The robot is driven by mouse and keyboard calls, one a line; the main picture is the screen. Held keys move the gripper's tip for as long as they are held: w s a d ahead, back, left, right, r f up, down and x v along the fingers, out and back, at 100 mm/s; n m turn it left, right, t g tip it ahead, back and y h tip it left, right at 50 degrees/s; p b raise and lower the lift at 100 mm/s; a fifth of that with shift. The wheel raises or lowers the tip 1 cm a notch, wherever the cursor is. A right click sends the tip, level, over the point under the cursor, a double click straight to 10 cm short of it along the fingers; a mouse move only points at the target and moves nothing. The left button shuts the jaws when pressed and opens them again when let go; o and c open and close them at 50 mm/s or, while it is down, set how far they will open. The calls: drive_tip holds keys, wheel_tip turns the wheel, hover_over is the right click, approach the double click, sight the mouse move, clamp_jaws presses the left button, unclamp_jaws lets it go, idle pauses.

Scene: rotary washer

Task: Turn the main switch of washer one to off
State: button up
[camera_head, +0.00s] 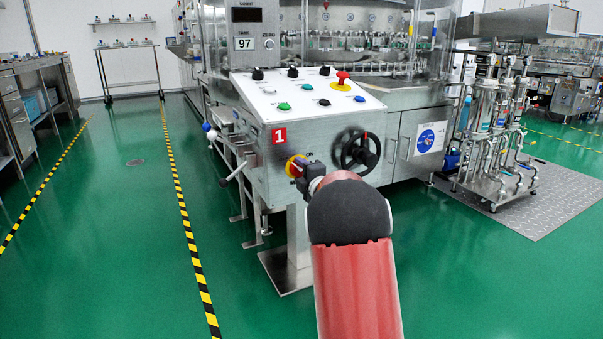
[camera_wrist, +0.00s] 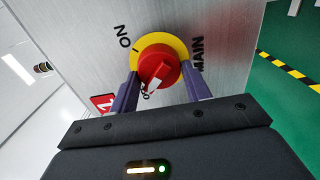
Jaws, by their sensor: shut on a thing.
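The main switch is a red knob on a yellow disc (camera_wrist: 180,47), on the metal front panel of washer one. In the wrist view the red knob (camera_wrist: 158,66) has its handle, with a white mark, pointing down and left towards a partly hidden label starting with "O". The "ON" and "MAIN" labels show around the disc. My gripper (camera_wrist: 162,84) has one purple finger on each side of the knob and is shut on it. In the head view the switch (camera_head: 294,166) shows left of my gripper (camera_head: 304,172), which partly covers it.
A red "1" sign (camera_head: 279,136) marks the panel above the switch. A black handwheel (camera_head: 357,151) is close on the right of my gripper. The sloped console (camera_head: 305,95) with buttons and a red emergency stop (camera_head: 342,81) is above. Green floor is clear to the left.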

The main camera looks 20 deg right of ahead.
idle(0.3)
drive_tip(key=o, duration=0.9)
drive_tip(key=shift+o, duration=0.2)
drive_tip(key=s, duration=0.7)
drive_tip(key=shift+s, duration=0.35)
drive_tip(key=shift+d, duration=0.1)
